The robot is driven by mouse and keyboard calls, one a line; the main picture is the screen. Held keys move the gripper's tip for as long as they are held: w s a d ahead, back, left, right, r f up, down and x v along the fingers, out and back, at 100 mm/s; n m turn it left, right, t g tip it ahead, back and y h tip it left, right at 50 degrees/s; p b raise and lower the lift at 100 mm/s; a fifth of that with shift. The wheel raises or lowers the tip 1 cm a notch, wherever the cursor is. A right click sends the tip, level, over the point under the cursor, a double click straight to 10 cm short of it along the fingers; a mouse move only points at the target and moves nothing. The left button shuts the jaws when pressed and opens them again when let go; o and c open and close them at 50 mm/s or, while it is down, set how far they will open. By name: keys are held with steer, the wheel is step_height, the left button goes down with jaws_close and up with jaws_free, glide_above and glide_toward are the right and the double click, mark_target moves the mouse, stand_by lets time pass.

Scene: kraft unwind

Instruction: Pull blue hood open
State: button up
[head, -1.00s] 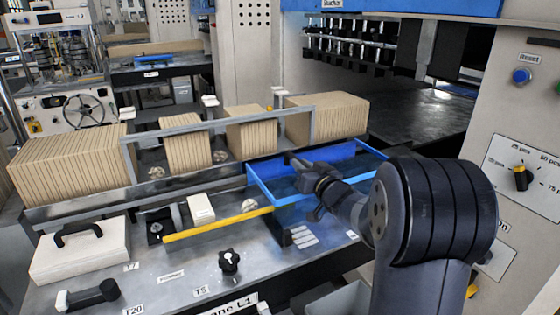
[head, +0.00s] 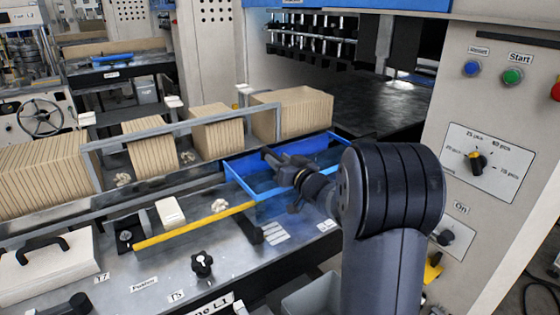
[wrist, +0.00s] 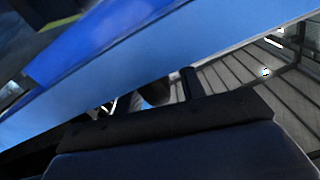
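The blue hood (head: 236,181) is a see-through blue cover with a brighter blue rim, on the machine bed at the right end of the row of kraft stacks. My gripper (head: 281,176) lies over the hood in the head view, with dark parts crossing its middle and front rim. In the wrist view, a broad blue panel (wrist: 150,75) runs diagonally very close to the camera, above the dark gripper body. I cannot tell whether the fingers touch the hood, or how far apart they are.
A yellow bar (head: 195,226) and a black knob (head: 202,264) are in front of the hood. Kraft stacks (head: 217,129) stand to its left behind a grey rail. A control panel (head: 488,160) is at the right. The dark machine bed (head: 385,110) behind is clear.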

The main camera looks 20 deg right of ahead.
steer(key=b+v, duration=0.2)
steer(key=v, duration=0.8)
steer(key=shift+s, duration=0.4)
steer(key=shift+w, duration=0.1)
steer(key=p+x, duration=0.2)
steer(key=x, duration=0.8)
steer(key=shift+w, duration=0.35)
steer(key=shift+a+f, duration=0.1)
steer(key=shift+a, duration=0.2)
steer(key=shift+s+a, duration=0.15)
steer(key=shift+a, duration=0.05)
